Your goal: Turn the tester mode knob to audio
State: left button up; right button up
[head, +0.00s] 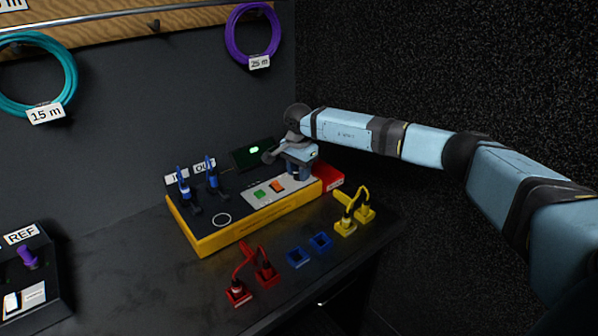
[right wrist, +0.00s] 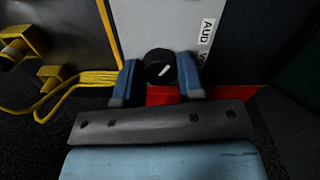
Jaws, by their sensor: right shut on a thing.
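The tester (head: 206,236) is a black-topped box with yellow sides on the dark bench. Its mode knob (right wrist: 160,66) is round and black with a short white pointer line, and shows in the right wrist view. Labels reading AUD (right wrist: 207,30) and one starting with V, partly cut off, are beside it on the light panel. My right gripper (head: 298,172) reaches down over the tester's right end and hides the knob in the head view. In the right wrist view its blue fingers (right wrist: 158,82) are on either side of the knob, shut on it. My left gripper is not in view.
Blue plugs (head: 212,176) stand at the tester's IN and OUT sockets. A small screen (head: 252,153) with a green light is behind. Red (head: 265,270) and yellow (head: 346,226) cabled plugs and blue sockets (head: 298,257) are in front. A red block (head: 330,178) adjoins the right end.

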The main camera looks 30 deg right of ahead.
dwell(0.3)
jog(key=o, duration=0.9)
jog(key=shift+r, duration=0.1)
pick_arm(q)
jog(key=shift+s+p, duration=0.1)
jog(key=shift+p, duration=0.4)
pick_arm(e)
notch_tip(320, 180, up, 14)
jog(key=shift+f, duration=0.1)
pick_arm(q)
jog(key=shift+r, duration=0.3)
pick_arm(e)
jog(key=shift+f, duration=0.1)
